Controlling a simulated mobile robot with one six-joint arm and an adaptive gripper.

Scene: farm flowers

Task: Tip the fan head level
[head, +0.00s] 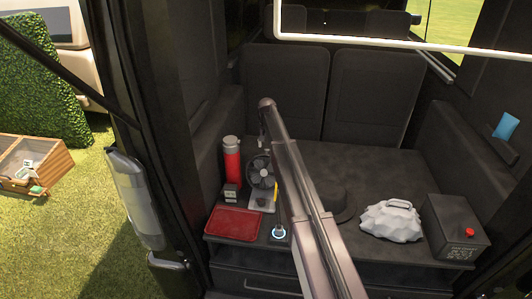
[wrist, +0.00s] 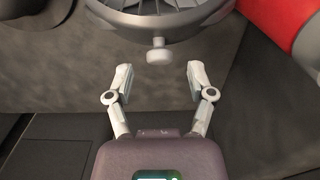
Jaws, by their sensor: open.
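A small fan (head: 261,172) with a dark round head stands on the dark surface inside the vehicle, on a pale base (head: 262,201). My arm comes down in front of it and partly covers its right side. In the wrist view the grey fan head (wrist: 158,22) fills the top edge, with a pale knob (wrist: 159,52) sticking out of its rim. My gripper (wrist: 157,78) is open, its two fingers apart on either side below the knob. Nothing is between the fingers. The gripper is hard to make out in the head view.
A red canister (head: 232,160) stands just left of the fan; it also shows in the wrist view (wrist: 280,22). A red tray (head: 234,224) lies in front. A white lumpy object (head: 391,220) and a dark box with a red button (head: 455,229) are at right.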

